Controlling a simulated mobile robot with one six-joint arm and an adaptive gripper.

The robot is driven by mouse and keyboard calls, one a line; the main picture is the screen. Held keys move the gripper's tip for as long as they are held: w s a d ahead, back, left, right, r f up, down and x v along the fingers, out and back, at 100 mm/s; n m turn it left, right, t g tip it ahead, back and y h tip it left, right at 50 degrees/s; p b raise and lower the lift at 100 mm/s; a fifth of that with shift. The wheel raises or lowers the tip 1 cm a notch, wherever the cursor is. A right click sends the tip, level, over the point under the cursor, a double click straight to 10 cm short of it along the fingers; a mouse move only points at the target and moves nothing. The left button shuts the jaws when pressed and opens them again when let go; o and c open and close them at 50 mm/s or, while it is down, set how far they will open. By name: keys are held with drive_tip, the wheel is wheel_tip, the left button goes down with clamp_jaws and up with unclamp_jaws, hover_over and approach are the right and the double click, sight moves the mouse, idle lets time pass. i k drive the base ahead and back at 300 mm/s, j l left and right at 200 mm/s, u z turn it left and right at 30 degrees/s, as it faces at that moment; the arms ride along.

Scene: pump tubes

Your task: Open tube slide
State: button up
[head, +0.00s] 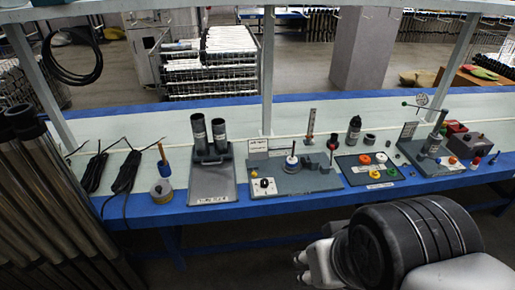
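The likely tube slide is a grey metal plate (211,186) on the bench, left of centre, with a small label at its front edge that is too small to read surely. Two dark upright tubes (199,134) and (219,135) stand side by side at its back. I cannot tell whether the slide is open or shut. My arm shows large and close at the lower right, well apart from the plate. My gripper's fingers cannot be made out.
Left of the plate are a yellow-banded pot (161,191) with an orange-handled tool and black cables (124,172). Right of it stand a grey fixture (301,181), a tray of coloured rings (369,168) and a lever press (429,146). Bench uprights (268,70) rise behind. Long tubes (75,205) lean at left.

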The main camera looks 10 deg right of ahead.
sight(212, 154)
drive_tip(key=i+l+u, duration=0.5)
drive_tip(key=i, duration=0.45)
drive_tip(key=i+l+u, duration=0.5)
drive_tip(key=i+l, duration=0.35)
drive_tip(key=k+l, duration=0.1)
drive_tip(key=l, duration=0.1)
